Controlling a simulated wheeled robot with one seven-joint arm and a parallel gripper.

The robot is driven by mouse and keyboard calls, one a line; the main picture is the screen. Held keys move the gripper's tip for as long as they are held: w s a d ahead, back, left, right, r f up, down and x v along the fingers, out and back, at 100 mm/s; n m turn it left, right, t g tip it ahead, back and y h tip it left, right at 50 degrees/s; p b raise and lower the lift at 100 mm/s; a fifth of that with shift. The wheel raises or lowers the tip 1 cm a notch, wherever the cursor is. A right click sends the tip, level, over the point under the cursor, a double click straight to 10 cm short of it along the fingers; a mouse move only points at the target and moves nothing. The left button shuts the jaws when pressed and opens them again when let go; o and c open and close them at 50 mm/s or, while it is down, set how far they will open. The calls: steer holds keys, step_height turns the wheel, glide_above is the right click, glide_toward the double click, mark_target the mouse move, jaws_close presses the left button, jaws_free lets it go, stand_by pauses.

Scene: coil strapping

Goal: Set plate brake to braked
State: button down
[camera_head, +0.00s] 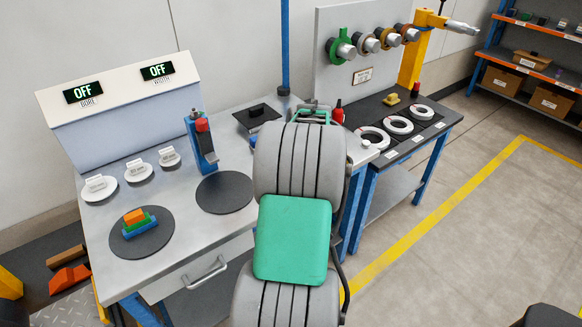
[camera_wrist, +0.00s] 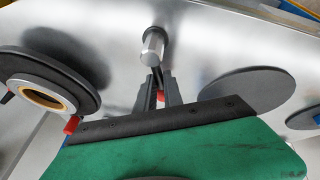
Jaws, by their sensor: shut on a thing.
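In the wrist view the two dark fingers of my gripper (camera_wrist: 160,92) are close together, with a small red part (camera_wrist: 161,97) between them. This looks like the plate brake's handle. A short metal post (camera_wrist: 152,46) stands just beyond the fingertips, with a dark stem beneath it. Most of the brake is hidden by the fingers and the green, black-edged body (camera_wrist: 180,150) in front. Its setting cannot be read. In the head view my arm hides the fingertips and what they hold.
A dark disc with a brass-coloured ring (camera_wrist: 45,95) stands left in the wrist view, near a red block (camera_wrist: 72,124). In the head view the bench bears a display console (camera_head: 120,110), a blue post with a red top (camera_head: 201,145) and a dark round mat (camera_head: 226,192).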

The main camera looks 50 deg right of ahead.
steer(key=shift+w+d+r, duration=0.1)
steer(key=shift+w+r, duration=0.25)
steer(key=shift+r, duration=0.2)
steer(key=c, duration=1.5)
jaws_free()
steer(key=shift+o, duration=0.6)
steer(key=shift+f, duration=0.15)
steer(key=shift+s+f, duration=0.15)
steer(key=v, duration=0.8)
steer(key=shift+f, duration=0.1)
